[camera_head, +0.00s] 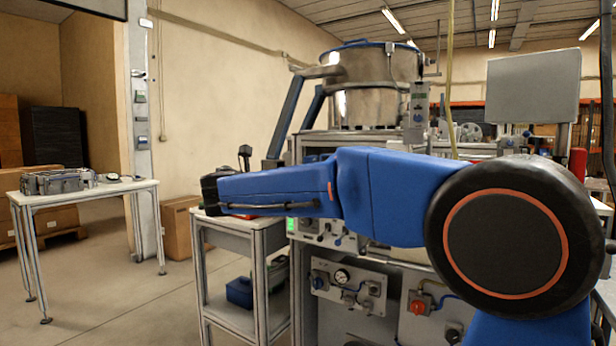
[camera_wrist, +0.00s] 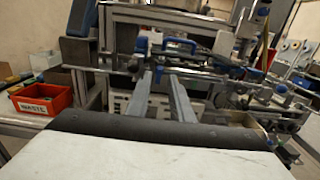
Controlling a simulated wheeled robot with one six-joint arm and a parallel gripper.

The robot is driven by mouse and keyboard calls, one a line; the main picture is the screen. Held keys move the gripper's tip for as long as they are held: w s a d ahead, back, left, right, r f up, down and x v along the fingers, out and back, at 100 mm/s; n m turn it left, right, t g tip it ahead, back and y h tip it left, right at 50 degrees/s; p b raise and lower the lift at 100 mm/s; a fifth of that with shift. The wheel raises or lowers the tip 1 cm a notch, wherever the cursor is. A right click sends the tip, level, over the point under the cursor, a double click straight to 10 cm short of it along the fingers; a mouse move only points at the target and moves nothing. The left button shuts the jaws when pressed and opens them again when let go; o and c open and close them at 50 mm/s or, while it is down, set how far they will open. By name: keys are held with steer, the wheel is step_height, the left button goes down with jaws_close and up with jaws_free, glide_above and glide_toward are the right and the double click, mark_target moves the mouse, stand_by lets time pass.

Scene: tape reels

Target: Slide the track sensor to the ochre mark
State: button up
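In the wrist view, my gripper (camera_wrist: 160,76) shows as two grey fingers reaching forward with a gap between them. It is open, and I see nothing held between the fingers. Ahead of the fingertips is a metal rail assembly (camera_wrist: 205,72) with several blue-knobbed fittings. I cannot tell which fitting, if any, is the track sensor. No ochre mark can be made out in either view.
A red waste bin (camera_wrist: 42,98) stands left in the wrist view. In the head view, a side table (camera_head: 88,188) holds a grey tray (camera_head: 52,182) at left. A small cart (camera_head: 240,226) stands beside the machine.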

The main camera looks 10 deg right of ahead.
steer(key=x, duration=0.7)
steer(key=shift+w+d, duration=0.25)
steer(key=shift+f, duration=0.1)
jaws_close()
